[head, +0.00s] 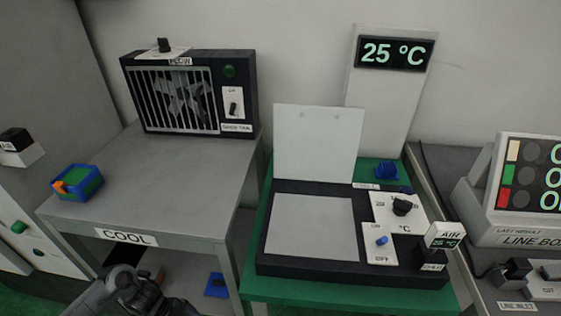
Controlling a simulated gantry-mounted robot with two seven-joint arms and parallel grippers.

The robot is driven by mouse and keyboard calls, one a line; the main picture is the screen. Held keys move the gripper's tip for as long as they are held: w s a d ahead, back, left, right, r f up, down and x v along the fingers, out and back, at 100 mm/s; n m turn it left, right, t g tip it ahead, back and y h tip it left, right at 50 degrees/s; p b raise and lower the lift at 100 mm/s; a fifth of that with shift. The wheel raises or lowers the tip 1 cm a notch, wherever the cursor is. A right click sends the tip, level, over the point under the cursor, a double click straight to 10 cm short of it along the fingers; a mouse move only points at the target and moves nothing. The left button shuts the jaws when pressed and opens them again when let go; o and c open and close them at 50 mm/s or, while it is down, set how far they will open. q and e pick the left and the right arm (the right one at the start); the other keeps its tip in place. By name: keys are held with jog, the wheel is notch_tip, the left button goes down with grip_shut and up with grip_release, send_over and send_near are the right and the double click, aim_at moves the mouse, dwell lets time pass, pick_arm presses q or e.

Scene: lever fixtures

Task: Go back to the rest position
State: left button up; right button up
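My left arm shows at the bottom left of the head view, and its dark gripper (145,282) is low in front of the grey table marked COOL. The fingers are dark and small, so I cannot tell whether they are open or shut, and I see nothing clearly held. My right gripper is not in view.
The grey COOL table (150,185) bears a fan box (190,95) and a small blue-green tray (77,182). On the green table (350,295) stands a black heater unit (310,227) with its white lid raised and knobs. A 25 °C display (393,53) stands behind. A line box (525,185) is at right.

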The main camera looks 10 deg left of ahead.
pick_arm(q)
jog(key=s+d+g+h+p, duration=0.25)
jog(key=s+d+p, duration=0.45)
jog(key=s+d, duration=0.65)
jog(key=s+d+r+n+t+h+p, duration=0.2)
jog(key=s+d+r+t+p, duration=0.15)
jog(key=d+r+p, duration=0.7)
jog(key=w+d+r+n+t+y+p, duration=0.1)
jog(key=w+r+n+t, duration=0.15)
jog(key=r, duration=0.25)
jog(key=w+d+r+n+t+y+p, duration=0.1)
jog(key=d+r+n+t, duration=0.15)
jog(key=r, duration=0.35)
jog(key=s+a+r+n+g+y+p, duration=0.1)
jog(key=a+r+n+y, duration=0.3)
jog(key=a, duration=0.5)
jog(key=s+a+r+n+g+y, duration=0.1)
jog(key=a+r+n+y, duration=0.2)
jog(key=a+r+n, duration=0.35)
notch_tip(320, 180, up, 38)
jog(key=a+m+p, duration=0.1)
jog(key=a+p, duration=0.1)
jog(key=p, duration=3.6)
jog(key=shift+w+r+m, duration=0.2)
jog(key=shift+w+m, duration=0.15)
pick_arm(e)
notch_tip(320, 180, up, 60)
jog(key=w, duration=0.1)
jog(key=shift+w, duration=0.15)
